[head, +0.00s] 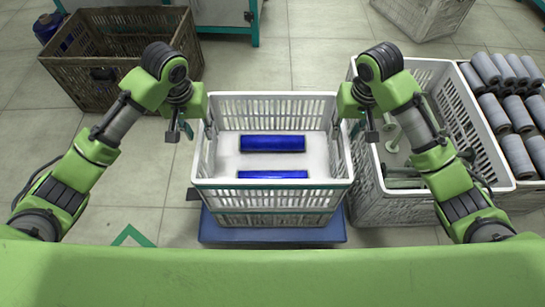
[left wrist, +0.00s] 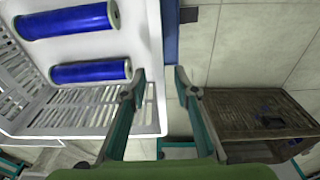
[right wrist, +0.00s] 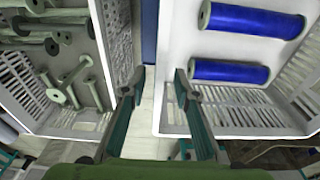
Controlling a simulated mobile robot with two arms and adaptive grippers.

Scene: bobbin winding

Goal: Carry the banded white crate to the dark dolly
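The white crate (head: 272,184) with a thin teal band on its front stands in the middle of the head view. It holds two blue rolls (head: 272,143) on a white surface. My left gripper (head: 191,131) is at its left wall, with fingers apart on either side of the rim. My right gripper (head: 354,131) is likewise at its right wall, fingers apart. Both wrist views show open fingers near the crate's edge, at left (left wrist: 160,78) and at right (right wrist: 162,78). A blue platform (head: 270,235) shows beneath the crate. I cannot pick out a dark dolly.
A white crate (head: 362,200) with pale green spools stands close on the right. Beyond it are rows of grey rolls (head: 515,155). A brown crate (head: 85,90) is at the upper left. Another white crate (head: 425,15) is at the top right. Open tiled floor (head: 320,50) lies behind.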

